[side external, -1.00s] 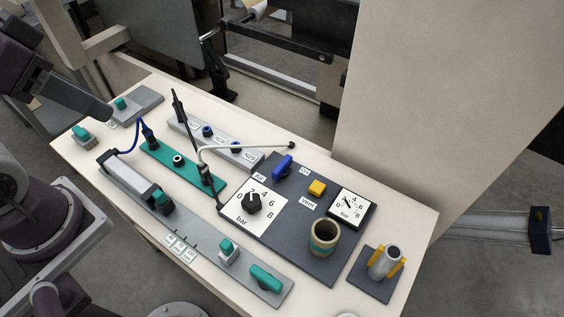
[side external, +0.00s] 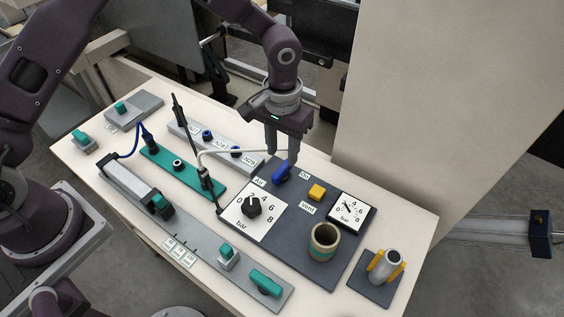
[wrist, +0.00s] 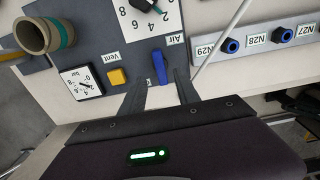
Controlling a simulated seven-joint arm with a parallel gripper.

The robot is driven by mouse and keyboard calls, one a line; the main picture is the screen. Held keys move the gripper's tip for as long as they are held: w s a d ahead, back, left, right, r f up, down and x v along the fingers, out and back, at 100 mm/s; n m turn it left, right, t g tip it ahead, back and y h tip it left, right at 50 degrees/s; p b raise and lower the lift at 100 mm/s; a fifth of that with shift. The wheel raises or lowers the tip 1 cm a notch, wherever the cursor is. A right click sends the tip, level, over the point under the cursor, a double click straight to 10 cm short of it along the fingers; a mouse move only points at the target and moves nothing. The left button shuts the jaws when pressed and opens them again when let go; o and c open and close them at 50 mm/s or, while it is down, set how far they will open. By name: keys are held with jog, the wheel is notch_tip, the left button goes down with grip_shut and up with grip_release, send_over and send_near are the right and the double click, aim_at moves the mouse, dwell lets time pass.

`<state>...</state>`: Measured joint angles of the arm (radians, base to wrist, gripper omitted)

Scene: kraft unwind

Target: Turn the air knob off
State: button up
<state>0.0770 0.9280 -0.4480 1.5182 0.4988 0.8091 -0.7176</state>
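The air knob is a blue lever-shaped handle (side external: 281,174) on the dark panel, between the "Air" label (side external: 260,181) and the "On" label (side external: 304,175). My gripper (side external: 283,158) points down from above it, its fingers apart. In the wrist view, the blue knob (wrist: 159,67) lies in line with the gap between my fingertips (wrist: 160,78), with a finger on each side. The "Air" label (wrist: 175,39) shows to its right there. The frames do not show clearly whether a finger touches the knob.
A yellow vent button (side external: 317,192), a pressure gauge (side external: 348,212), a black dial (side external: 251,207) and a ring-topped cup (side external: 323,241) share the panel (side external: 290,235). A large beige cabinet (side external: 450,90) rises behind.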

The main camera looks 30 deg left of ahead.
aim_at(282, 168)
notch_tip(282, 168, down, 5)
grip_shut()
dwell(0.5)
jog(key=m, duration=0.8)
jog(key=shift+m, duration=0.4)
jog(key=m, duration=0.4)
jog(key=shift+m, duration=2.1)
